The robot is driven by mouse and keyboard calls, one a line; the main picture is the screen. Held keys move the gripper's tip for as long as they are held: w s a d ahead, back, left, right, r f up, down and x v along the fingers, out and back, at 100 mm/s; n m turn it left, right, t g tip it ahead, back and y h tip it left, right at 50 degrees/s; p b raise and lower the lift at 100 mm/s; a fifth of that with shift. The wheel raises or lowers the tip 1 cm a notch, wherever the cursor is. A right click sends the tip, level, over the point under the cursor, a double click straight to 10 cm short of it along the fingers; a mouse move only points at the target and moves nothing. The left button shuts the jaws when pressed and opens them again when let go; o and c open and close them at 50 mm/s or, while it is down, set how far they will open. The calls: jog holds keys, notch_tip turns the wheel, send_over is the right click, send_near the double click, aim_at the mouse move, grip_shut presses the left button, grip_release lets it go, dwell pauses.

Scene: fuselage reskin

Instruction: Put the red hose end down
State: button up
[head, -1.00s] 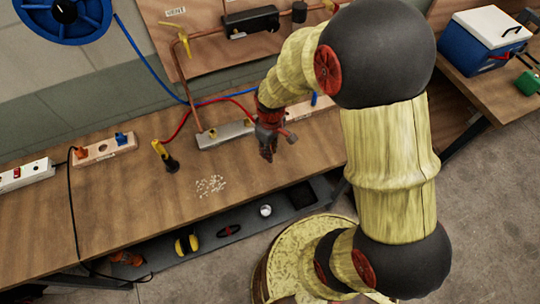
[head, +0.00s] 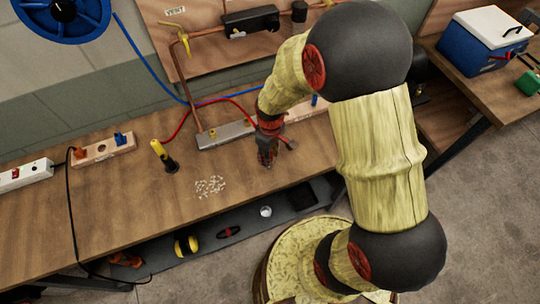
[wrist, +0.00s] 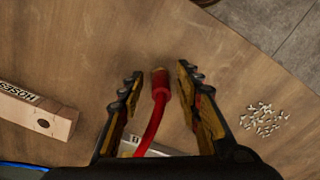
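The red hose end (wrist: 160,84) shows in the wrist view between the two fingers of my gripper (wrist: 158,88), over the wooden bench. The fingers are spread, with a visible gap on each side of the hose end. I cannot tell its exact height, but it looks to be at or close to the bench top. In the head view my gripper (head: 266,158) points down near the bench's front edge and hides the hose end. The red hose (head: 226,100) runs behind it to the left.
A wooden block marked HOSES (wrist: 38,112) with a hole stands at the left of the wrist view. Small white pieces (head: 210,186) lie on the bench (head: 120,205). A yellow-black tool (head: 164,156) stands left of them. A grey metal strip (head: 226,134) lies behind my gripper.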

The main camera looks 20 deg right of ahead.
jog(key=s+r+m+t+p, duration=0.1)
jog(key=s+r+t, duration=0.1)
jog(key=r, duration=1.1)
jog(key=s+r+m+t+p, duration=0.1)
jog(key=s+r+m, duration=0.15)
jog(key=r, duration=1.05)
jog(key=s+r+m+t, duration=0.2)
jog(key=s+r, duration=0.7)
jog(key=shift+s+t, duration=0.3)
jog(key=shift+t, duration=0.1)
jog(key=shift+f+m, duration=0.15)
jog(key=shift+m, duration=0.1)
notch_tip(320, 180, down, 5)
jog(key=b, duration=0.4)
jog(key=shift+b, duration=0.4)
